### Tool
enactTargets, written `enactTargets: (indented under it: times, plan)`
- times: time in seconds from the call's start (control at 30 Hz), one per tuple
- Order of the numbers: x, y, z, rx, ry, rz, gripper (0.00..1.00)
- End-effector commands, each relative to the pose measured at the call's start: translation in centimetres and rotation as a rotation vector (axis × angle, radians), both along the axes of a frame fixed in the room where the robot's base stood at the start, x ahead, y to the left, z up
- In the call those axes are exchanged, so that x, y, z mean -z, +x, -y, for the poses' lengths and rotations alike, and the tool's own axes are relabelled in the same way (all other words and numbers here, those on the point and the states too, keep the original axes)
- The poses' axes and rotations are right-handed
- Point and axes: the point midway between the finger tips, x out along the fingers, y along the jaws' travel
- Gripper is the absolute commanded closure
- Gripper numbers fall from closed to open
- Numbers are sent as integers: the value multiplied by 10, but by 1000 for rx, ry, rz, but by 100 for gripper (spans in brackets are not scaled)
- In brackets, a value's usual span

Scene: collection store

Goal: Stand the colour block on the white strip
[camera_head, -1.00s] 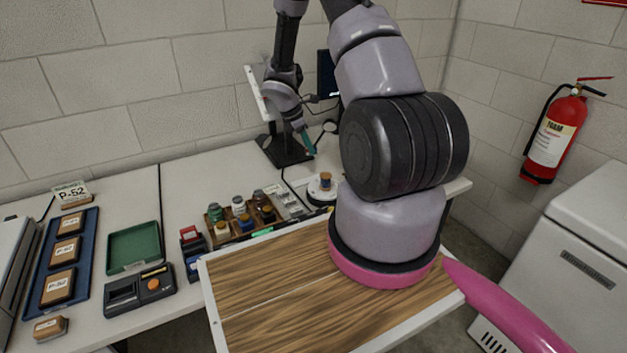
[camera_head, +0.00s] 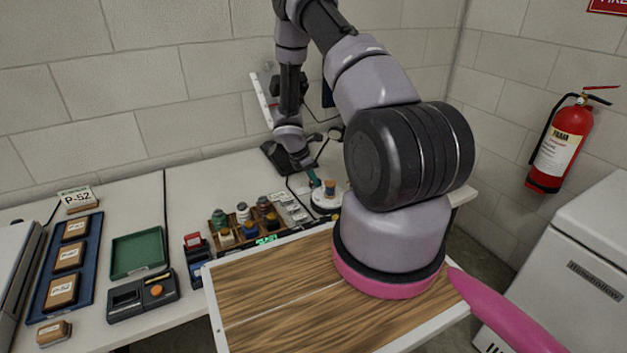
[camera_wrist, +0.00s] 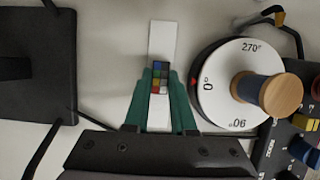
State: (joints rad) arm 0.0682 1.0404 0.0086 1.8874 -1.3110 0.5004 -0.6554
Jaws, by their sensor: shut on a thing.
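The colour block (camera_wrist: 161,82), a small dark piece with coloured squares, is between the green fingers of my gripper (camera_wrist: 160,88) in the wrist view. My gripper is shut on it. The white strip (camera_wrist: 163,38) lies on the table behind the block, running the same way as the fingers; parts of it show beyond and below the block. I cannot tell whether the block touches the strip. In the head view my gripper (camera_head: 313,180) is low over the back of the table, left of the round dial; block and strip are not clear there.
A white dial (camera_wrist: 232,115) with degree marks bears a wooden-ended spool (camera_wrist: 265,93), close right of my gripper. A black stand base (camera_wrist: 38,75) is at left. A rack of bottles (camera_head: 222,245) and a wooden board (camera_head: 270,300) lie nearer in the head view.

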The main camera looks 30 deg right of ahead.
Motion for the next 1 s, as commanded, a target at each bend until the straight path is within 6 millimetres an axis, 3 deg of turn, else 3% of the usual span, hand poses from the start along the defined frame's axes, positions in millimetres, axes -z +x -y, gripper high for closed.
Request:
enactTargets:
  times: [0.23, 0.27, 0.3, 0.33, 0.73, 1.0]
  plan:
    - [3, 0, 0, 0, 0, 0, 100]
    - [2, 0, 0, 0, 0, 0, 69]
    - [2, 0, 0, 0, 0, 0, 54]
    - [2, 0, 0, 0, 0, 0, 47]
    - [-4, 0, -1, 1, 0, 1, 47]
    - [-51, 0, -21, 0, 0, 4, 47]
